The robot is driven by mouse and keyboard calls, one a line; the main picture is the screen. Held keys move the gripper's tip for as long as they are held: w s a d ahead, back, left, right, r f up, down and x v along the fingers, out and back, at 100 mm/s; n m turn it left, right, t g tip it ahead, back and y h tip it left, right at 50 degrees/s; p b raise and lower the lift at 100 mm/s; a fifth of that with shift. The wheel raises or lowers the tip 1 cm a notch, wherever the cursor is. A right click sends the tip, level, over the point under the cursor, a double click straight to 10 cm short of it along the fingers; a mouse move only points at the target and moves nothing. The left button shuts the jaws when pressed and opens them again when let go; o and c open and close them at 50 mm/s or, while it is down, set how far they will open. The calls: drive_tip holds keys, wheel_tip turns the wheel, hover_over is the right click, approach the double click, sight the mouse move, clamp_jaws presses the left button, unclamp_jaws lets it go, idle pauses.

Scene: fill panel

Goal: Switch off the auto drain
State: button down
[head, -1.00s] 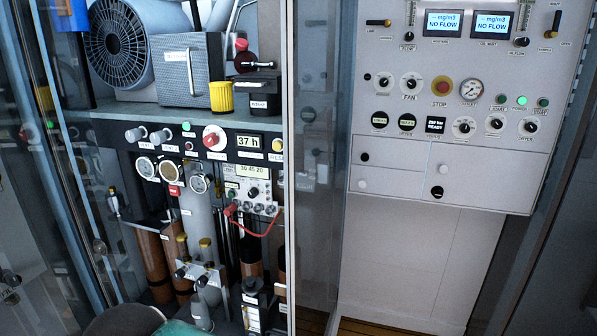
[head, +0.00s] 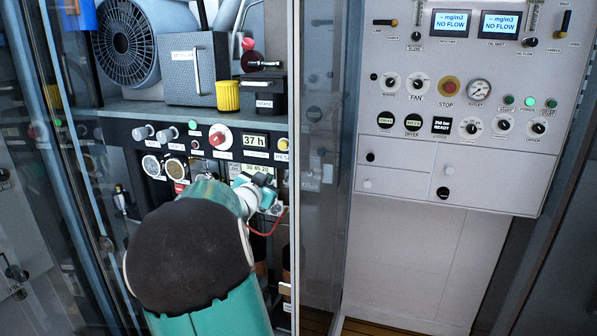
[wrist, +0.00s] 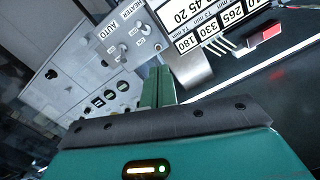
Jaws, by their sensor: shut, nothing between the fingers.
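A small control module (head: 256,169) reading 30 45 20 sits in the left cabinet, mostly hidden behind my arm in the head view. In the wrist view its pale plate carries small toggle switches. One is by a HEATER label (wrist: 131,10); another, the auto switch (wrist: 122,47), is by a label reading AUTO, the rest unclear. Its lever position is too small to tell. My gripper (wrist: 158,84) is shut and empty, its green fingers pointing at the plate just below the switches in the picture. Contact cannot be told. It also shows in the head view (head: 262,186), in front of the module.
A glass door edge (head: 293,170) stands just right of my gripper. A red cable (head: 266,229) hangs below the module. Gauges (head: 152,166) and a red knob (head: 218,139) are close by. The fill panel (head: 455,120) with knobs and displays is farther right.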

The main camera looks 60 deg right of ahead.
drive_tip(key=s+d+r+m+g+h, duration=0.1)
drive_tip(key=s+d+m+g+h, duration=0.1)
drive_tip(key=s+d+g, duration=0.3)
drive_tip(key=shift+s+m, duration=0.5)
drive_tip(key=shift+s, duration=0.1)
drive_tip(key=shift+r, duration=0.1)
drive_tip(key=d+f, duration=0.2)
drive_tip(key=d, duration=0.6)
drive_tip(key=shift+w, duration=0.25)
